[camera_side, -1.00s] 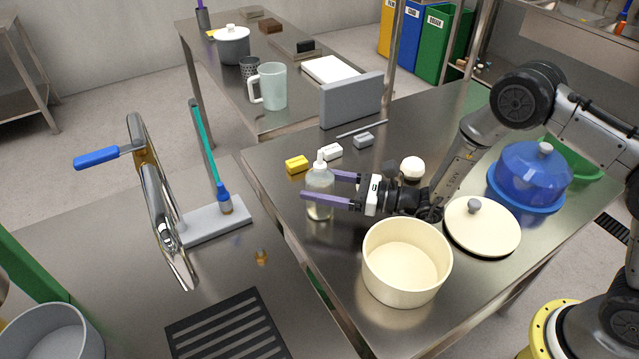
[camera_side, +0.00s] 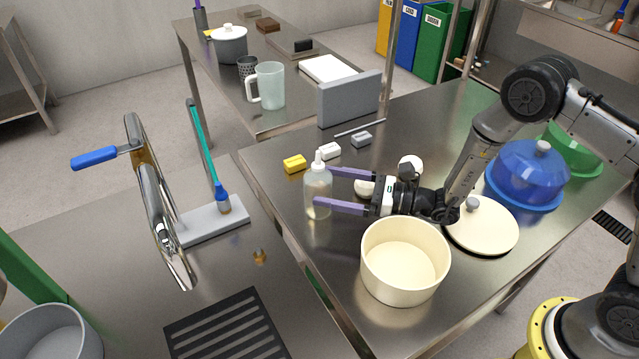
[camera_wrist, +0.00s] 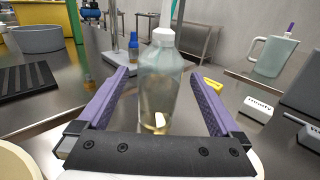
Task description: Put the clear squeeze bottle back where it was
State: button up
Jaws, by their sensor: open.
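The clear squeeze bottle (camera_side: 318,190) stands upright on the steel table, near its left edge. It has a white cap and nozzle and holds a little pale liquid. My gripper (camera_side: 328,189) is open, with its two purple fingers level and pointing at the bottle from the right. In the wrist view the bottle (camera_wrist: 160,85) stands between and just beyond the spread fingers (camera_wrist: 163,85), with a visible gap on each side.
A cream pot (camera_side: 405,262) stands just in front of my gripper, with its lid (camera_side: 482,226) to the right. A yellow block (camera_side: 295,164), a white block (camera_side: 329,151) and a grey block (camera_side: 361,139) lie behind the bottle. A blue dome (camera_side: 528,173) stands at the right.

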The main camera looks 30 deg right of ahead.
aim_at(319, 157)
notch_tip(319, 157, up, 7)
jog(key=shift+w+a, duration=0.1)
jog(key=shift+a+r, duration=0.1)
jog(key=shift+r, duration=0.1)
jog(key=s+a+r+n+g+y, duration=0.3)
jog(key=s+a+r+n+g, duration=0.1)
jog(key=s+r+n+g, duration=0.45)
jog(key=s+d+n+g+h, duration=0.2)
jog(key=s+n+g+h, duration=0.1)
jog(key=s+n, duration=0.75)
jog(key=s+d+n+t+h, duration=0.2)
jog(key=s+d+n+h, duration=0.2)
jog(key=d, duration=0.6)
jog(key=s+d+n+t+h, duration=0.2)
jog(key=s+d+n+h, duration=0.2)
jog(key=s+d+h, duration=0.4)
jog(key=d, duration=0.3)
jog(key=shift+d+h, duration=0.15)
jog(key=shift+h, duration=0.25)
